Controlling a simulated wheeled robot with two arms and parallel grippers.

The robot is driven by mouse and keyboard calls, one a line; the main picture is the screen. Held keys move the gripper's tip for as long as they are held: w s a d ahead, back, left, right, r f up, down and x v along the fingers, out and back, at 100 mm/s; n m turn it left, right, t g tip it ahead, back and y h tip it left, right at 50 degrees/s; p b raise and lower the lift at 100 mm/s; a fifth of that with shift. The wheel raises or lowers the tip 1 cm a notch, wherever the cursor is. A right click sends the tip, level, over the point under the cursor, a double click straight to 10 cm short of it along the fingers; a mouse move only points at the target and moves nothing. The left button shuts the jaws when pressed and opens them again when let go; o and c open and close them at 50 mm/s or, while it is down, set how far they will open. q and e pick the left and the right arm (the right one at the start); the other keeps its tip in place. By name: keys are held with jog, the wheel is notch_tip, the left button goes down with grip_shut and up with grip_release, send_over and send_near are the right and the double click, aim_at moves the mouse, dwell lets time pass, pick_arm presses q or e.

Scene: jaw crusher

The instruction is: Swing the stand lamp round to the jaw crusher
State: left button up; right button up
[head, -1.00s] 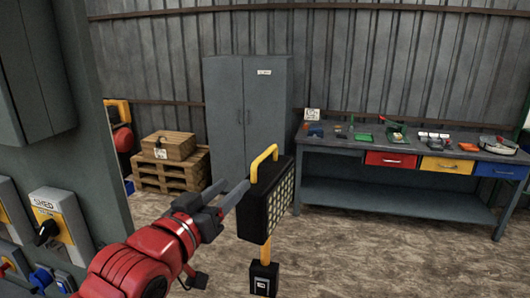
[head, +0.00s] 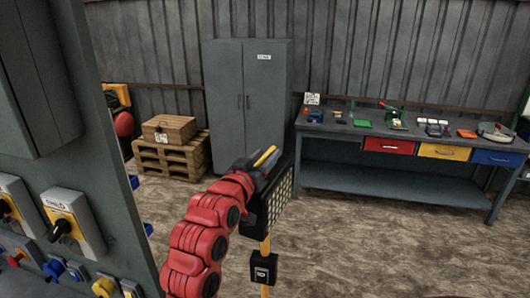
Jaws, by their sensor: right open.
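The stand lamp (head: 282,196) is a black panel with a grid of pale cells facing right. It has a yellow handle (head: 266,156) on top, and a yellow pole and small black switch box (head: 263,270) below. My right gripper (head: 266,165) is open at the top of the lamp, its grey fingers beside the yellow handle. Whether they touch the handle I cannot tell. My left gripper is not in view. No jaw crusher is recognisable in view.
A grey panel with switches (head: 70,228) stands close on the left. Behind are a wooden crate on pallets (head: 170,155), a grey cabinet (head: 245,95) and a workbench (head: 390,185) with coloured drawers and tools. The floor right of the lamp is clear.

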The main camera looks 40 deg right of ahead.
grip_shut()
dwell(1.5)
